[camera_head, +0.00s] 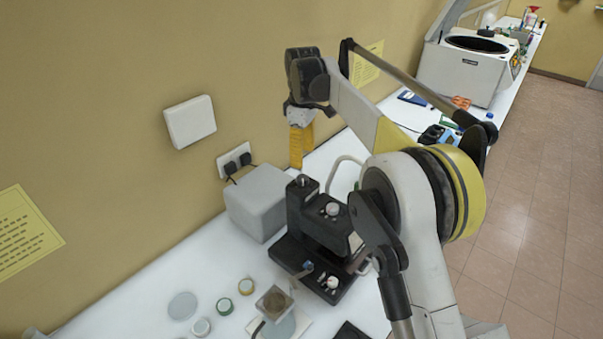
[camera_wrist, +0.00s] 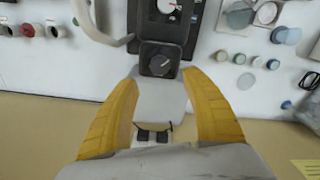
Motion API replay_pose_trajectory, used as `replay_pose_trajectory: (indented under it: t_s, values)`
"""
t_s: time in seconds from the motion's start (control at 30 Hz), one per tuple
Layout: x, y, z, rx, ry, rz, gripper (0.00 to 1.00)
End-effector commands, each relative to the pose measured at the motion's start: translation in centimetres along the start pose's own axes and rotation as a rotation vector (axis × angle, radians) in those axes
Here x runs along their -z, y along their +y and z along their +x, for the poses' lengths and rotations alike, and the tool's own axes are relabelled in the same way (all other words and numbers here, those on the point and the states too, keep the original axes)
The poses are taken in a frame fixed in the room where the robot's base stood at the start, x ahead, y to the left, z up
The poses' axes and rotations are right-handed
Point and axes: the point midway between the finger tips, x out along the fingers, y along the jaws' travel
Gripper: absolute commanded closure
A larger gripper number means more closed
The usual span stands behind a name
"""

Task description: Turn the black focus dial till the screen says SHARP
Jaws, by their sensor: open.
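The black instrument (camera_head: 312,222) stands on the white bench. On its top a black dial with a pale pointer mark (camera_wrist: 162,66) shows in the wrist view; a small knob (camera_head: 303,181) shows at its top in the head view. My gripper (camera_head: 297,164) points down from above, near the grey box behind the instrument. In the wrist view my gripper (camera_wrist: 160,75) is open, its yellow fingers apart, with the dial appearing between and just beyond the tips. It does not look in contact with the dial. I can make out no screen text.
The grey box (camera_head: 259,202) sits between the instrument and the wall, below wall plugs (camera_head: 238,164). A pale curved tube (camera_head: 345,170) rises beside the instrument. Several small jars (camera_head: 225,306) stand in front. A white centrifuge (camera_head: 468,68) stands farther along the bench.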

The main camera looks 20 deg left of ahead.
Motion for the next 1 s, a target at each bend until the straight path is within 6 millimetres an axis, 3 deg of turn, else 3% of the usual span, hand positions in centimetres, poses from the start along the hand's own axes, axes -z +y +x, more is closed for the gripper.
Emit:
replay_pose_trajectory:
  t_s: [0.2, 0.4, 0.83, 1.0]
  values:
    - [0.0, 0.0, 4.7, -0.001, 0.001, 0.002, 0.44]
    - [0.0, 0.1, 7.6, -0.001, 0.001, 0.003, 0.44]
    - [-0.1, 0.0, 8.6, -0.001, 0.001, 0.003, 0.46]
    - [-0.1, 0.0, 8.6, -0.001, 0.001, 0.003, 0.98]
